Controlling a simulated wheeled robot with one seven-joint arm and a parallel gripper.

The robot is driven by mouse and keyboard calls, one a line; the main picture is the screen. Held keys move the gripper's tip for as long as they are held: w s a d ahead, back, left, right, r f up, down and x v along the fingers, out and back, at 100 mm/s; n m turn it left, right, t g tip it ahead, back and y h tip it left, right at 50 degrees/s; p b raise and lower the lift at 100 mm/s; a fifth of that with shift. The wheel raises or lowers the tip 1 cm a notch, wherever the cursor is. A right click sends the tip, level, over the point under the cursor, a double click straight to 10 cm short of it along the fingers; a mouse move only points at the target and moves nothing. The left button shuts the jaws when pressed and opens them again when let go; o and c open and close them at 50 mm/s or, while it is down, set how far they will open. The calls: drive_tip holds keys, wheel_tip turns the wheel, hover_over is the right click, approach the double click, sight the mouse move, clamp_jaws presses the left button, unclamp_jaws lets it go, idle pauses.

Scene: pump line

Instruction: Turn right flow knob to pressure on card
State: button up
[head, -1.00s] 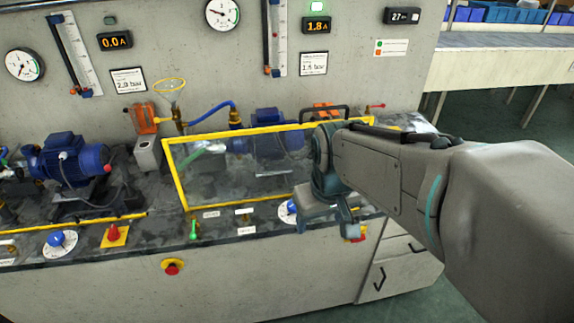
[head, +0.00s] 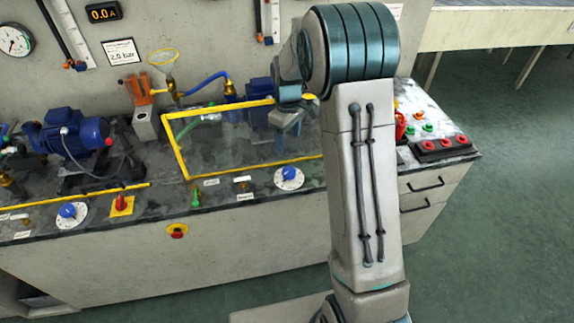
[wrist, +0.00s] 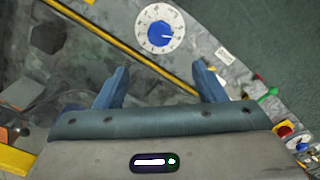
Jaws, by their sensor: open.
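The right flow knob (head: 289,174) is a blue knob on a round white dial at the front edge of the bench. In the wrist view the knob (wrist: 160,34) shows above my fingers, its pointer towards the right. My gripper (head: 286,123) is above the bench, behind and over the dial, beside the yellow-framed clear guard. In the wrist view my gripper (wrist: 160,72) is open and empty, its blue fingers apart from the knob. The right pressure card and right gauge do not show now. The left card (head: 121,51) reads 2.0 bar.
The yellow-framed guard (head: 178,152) stands left of my gripper. A green valve lever (head: 196,198) is left of the dial, a left blue knob (head: 68,211) further left. A red emergency button (head: 177,231) is on the front panel. Free floor lies right of the bench.

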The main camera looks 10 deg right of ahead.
sight(288, 170)
wheel_tip(288, 170, down, 14)
drive_tip(key=shift+r+p, duration=0.25)
drive_tip(key=shift+p, duration=0.9)
drive_tip(key=c, duration=1)
